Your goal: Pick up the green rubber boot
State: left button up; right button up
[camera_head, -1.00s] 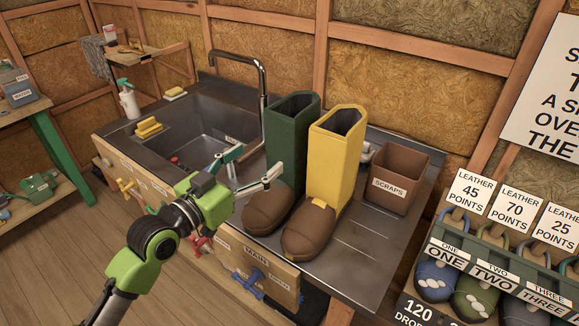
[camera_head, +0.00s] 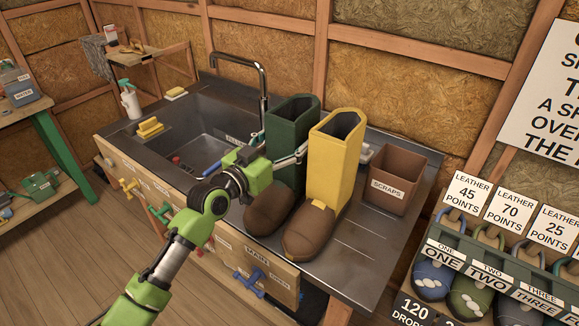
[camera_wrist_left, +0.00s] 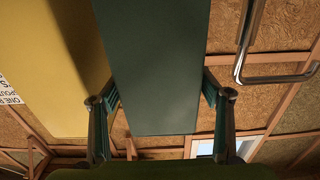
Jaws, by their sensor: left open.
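The green rubber boot (camera_head: 287,122) stands upright on the metal sink counter, its brown toe pointing to the front. My left gripper (camera_head: 284,144) is open at its green shaft, with a finger on each side. In the left wrist view the green shaft (camera_wrist_left: 158,60) lies between the two open fingers (camera_wrist_left: 162,105), with the left finger between it and the yellow boot. Whether the fingers touch the shaft I cannot tell. The yellow boot (camera_head: 333,160) stands close beside it on the right. My right gripper is not in view.
A brown scraps bin (camera_head: 401,179) stands behind and right of the boots. The sink basin (camera_head: 200,150) and tall faucet (camera_head: 264,80) are to the left. A rack of labelled shoes (camera_head: 490,265) is at the right.

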pick_arm(q)
jog(key=shift+x, duration=0.9)
jog(key=c, duration=1.6)
jog(key=shift+r, duration=0.3)
jog(key=c, duration=0.3)
